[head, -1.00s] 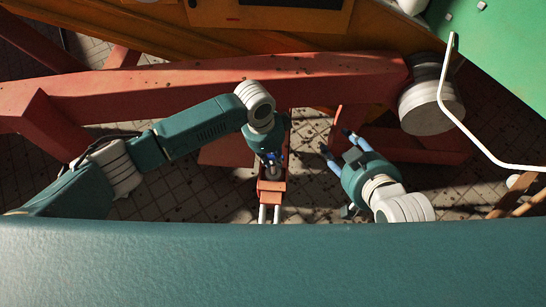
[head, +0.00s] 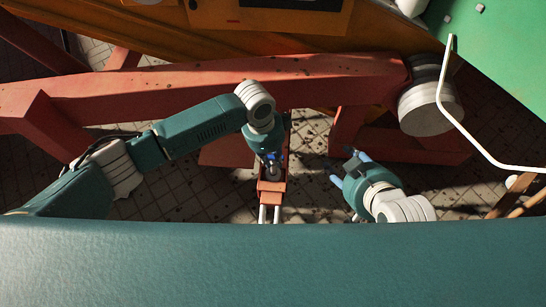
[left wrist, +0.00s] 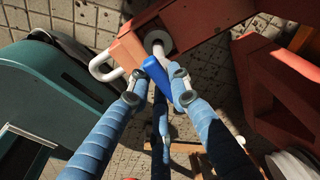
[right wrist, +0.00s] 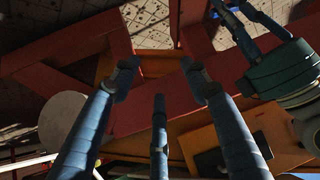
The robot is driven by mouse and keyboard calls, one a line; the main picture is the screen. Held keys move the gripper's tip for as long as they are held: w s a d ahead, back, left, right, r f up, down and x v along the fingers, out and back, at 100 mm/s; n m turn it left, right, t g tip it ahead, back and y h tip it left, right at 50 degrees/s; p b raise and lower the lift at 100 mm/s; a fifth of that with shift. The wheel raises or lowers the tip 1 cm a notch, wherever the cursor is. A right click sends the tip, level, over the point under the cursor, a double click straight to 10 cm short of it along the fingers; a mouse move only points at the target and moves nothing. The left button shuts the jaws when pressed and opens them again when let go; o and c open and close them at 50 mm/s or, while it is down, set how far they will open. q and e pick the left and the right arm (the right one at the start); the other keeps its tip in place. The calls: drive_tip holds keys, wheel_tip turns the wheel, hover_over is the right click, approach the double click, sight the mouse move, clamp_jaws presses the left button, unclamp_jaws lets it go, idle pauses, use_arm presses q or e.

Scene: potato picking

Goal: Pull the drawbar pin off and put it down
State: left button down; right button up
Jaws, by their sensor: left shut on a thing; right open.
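My left gripper (head: 270,158) is shut on the bright blue drawbar pin (left wrist: 157,74), above the red drawbar end (left wrist: 127,50). In the left wrist view the blue part lies between the fingertips, close to a white ring (left wrist: 158,41) in the drawbar. Fingers partly hide the pin, and I cannot tell whether its lower end is still inside the ring. The drawbar end also shows in the head view (head: 270,192). My right gripper (head: 349,167) is open and empty, to the right of the drawbar; its spread fingers show in the right wrist view (right wrist: 160,78).
A long red beam (head: 220,84) crosses behind both grippers, with a grey-white cylinder (head: 430,108) at its right end. A bent white rod (head: 470,130) stands at the right. Bare tiled floor (head: 310,190) shows between the drawbar and my right gripper.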

use_arm(q)
drive_tip(key=shift+r+p, duration=0.35)
drive_tip(key=shift+r, duration=0.2)
use_arm(e)
drive_tip(key=s+d+f+g, duration=0.2)
drive_tip(key=s+f+g, duration=0.1)
drive_tip(key=s, duration=0.3)
drive_tip(key=shift+f+h, duration=0.2)
drive_tip(key=shift+h, duration=0.2)
idle(0.6)
drive_tip(key=shift+s+d, duration=0.1)
idle(0.4)
use_arm(q)
drive_tip(key=shift+r+p, duration=0.85)
drive_tip(key=shift+p, duration=0.45)
drive_tip(key=shift+r+p, duration=0.65)
drive_tip(key=shift+p, duration=0.2)
use_arm(e)
drive_tip(key=shift+s+d+f+g+h, duration=0.15)
drive_tip(key=shift+s+d+f+g, duration=0.1)
drive_tip(key=shift+s+f+g, duration=0.5)
drive_tip(key=shift+s+d+f+g+h, duration=0.2)
drive_tip(key=shift+s+f+g, duration=0.25)
drive_tip(key=shift+s+f, duration=0.6)
